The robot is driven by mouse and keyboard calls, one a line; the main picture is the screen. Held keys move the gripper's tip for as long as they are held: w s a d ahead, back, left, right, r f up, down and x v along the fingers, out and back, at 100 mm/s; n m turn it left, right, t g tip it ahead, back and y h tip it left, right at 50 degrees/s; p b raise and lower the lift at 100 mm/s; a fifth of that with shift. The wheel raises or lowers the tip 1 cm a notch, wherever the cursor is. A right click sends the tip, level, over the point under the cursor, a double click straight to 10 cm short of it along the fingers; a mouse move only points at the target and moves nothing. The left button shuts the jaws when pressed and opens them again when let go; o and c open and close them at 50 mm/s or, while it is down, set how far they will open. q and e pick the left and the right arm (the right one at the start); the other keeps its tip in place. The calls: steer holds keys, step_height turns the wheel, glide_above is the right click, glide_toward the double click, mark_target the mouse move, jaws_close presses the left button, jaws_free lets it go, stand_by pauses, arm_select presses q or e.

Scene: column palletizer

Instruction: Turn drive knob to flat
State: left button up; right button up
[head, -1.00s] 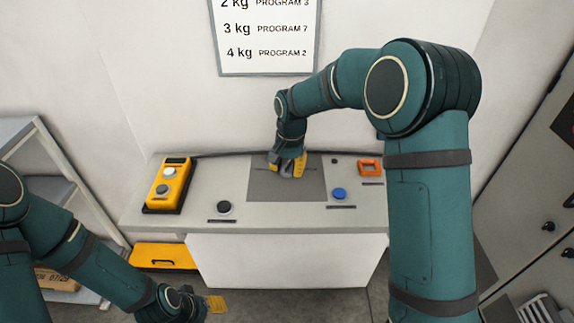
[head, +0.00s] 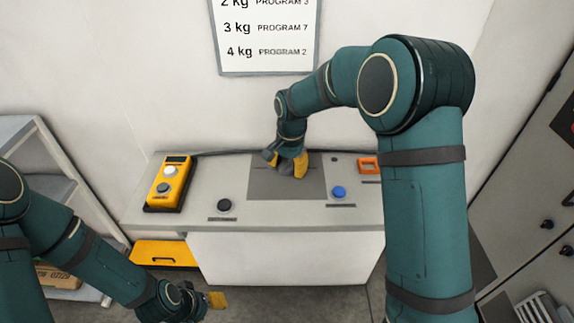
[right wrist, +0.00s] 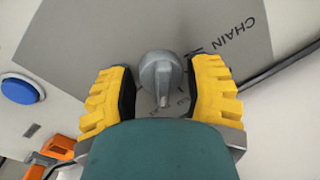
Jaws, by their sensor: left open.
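A grey round knob (right wrist: 161,80) with a raised bar grip stands on a grey panel (right wrist: 100,40) in the right wrist view. Its bar points roughly down the picture. The print "CHAIN" shows beside it; other lettering is partly covered. My right gripper (right wrist: 162,88) is open, with one yellow finger on each side of the knob and small gaps between. In the head view my right gripper (head: 285,162) is over the panel (head: 265,185) on the bench and hides the knob. My left gripper (head: 210,300) is open and empty, low in front of the bench.
On the bench (head: 200,225) are a yellow control box (head: 168,184), a black button (head: 224,205), a blue button (head: 338,193) and an orange frame (head: 368,165). A program chart (head: 267,40) hangs behind. A shelf (head: 40,165) stands left, cabinets (head: 540,220) right.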

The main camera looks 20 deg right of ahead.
mark_target(291, 167)
steer(key=shift+o, duration=1)
step_height(291, 167, up, 12)
steer(key=shift+s+d, duration=0.3)
steer(key=shift+d, duration=0.05)
steer(key=shift+r, duration=0.1)
